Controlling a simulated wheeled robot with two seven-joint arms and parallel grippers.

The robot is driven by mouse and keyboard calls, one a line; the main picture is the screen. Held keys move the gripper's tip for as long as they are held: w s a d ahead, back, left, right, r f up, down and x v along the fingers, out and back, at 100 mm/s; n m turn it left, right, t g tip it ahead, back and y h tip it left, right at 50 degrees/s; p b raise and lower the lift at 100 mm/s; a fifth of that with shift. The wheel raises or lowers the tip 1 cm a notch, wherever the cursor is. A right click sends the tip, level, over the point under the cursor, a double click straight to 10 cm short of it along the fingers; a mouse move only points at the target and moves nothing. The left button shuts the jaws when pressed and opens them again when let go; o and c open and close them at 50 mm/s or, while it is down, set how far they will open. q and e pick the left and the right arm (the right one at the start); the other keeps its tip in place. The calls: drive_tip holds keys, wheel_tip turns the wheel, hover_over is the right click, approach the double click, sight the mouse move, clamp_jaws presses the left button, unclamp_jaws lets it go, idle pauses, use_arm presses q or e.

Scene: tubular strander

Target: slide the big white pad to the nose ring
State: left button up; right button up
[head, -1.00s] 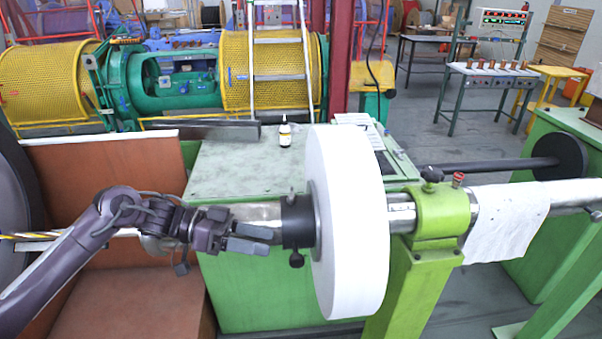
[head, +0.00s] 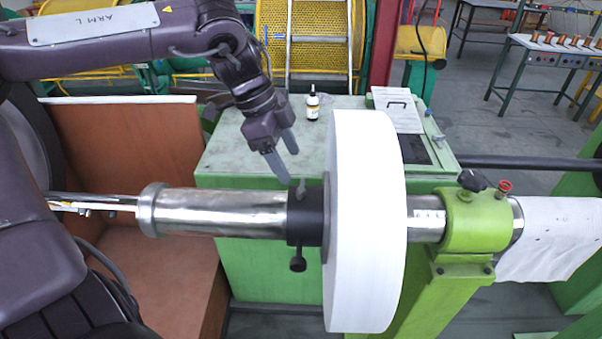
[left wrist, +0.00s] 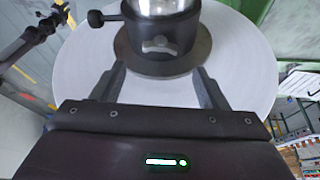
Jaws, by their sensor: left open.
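The big white pad (head: 365,225) is a thick upright disc around the steel shaft (head: 222,212) in the head view. A black collar (head: 304,217) with knobs sits on the shaft against the pad's left face. My left gripper (head: 285,165) is open and empty, above and just left of the collar, fingers pointing down. In the left wrist view the open fingers (left wrist: 160,85) lie below the collar (left wrist: 160,35), with the pad's face (left wrist: 85,75) behind. A steel ring (head: 150,209) is on the shaft's left part; I cannot tell whether it is the nose ring. My right gripper is not in view.
A green bearing stand (head: 475,222) with a black knob holds the shaft right of the pad. A white cloth (head: 550,238) hangs farther right. A green cabinet (head: 240,150) with a small bottle (head: 312,103) stands behind the shaft.

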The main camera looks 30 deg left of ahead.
sight(301, 184)
use_arm(q)
drive_tip(key=p+x, duration=0.1)
drive_tip(key=x, duration=0.4)
drive_tip(key=shift+d+f, duration=0.2)
drive_tip(key=shift+f, duration=0.3)
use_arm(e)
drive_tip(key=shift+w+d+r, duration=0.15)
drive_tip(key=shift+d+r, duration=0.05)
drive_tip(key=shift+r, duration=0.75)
use_arm(q)
drive_tip(key=c, duration=1.2)
drive_tip(key=shift+c, duration=1)
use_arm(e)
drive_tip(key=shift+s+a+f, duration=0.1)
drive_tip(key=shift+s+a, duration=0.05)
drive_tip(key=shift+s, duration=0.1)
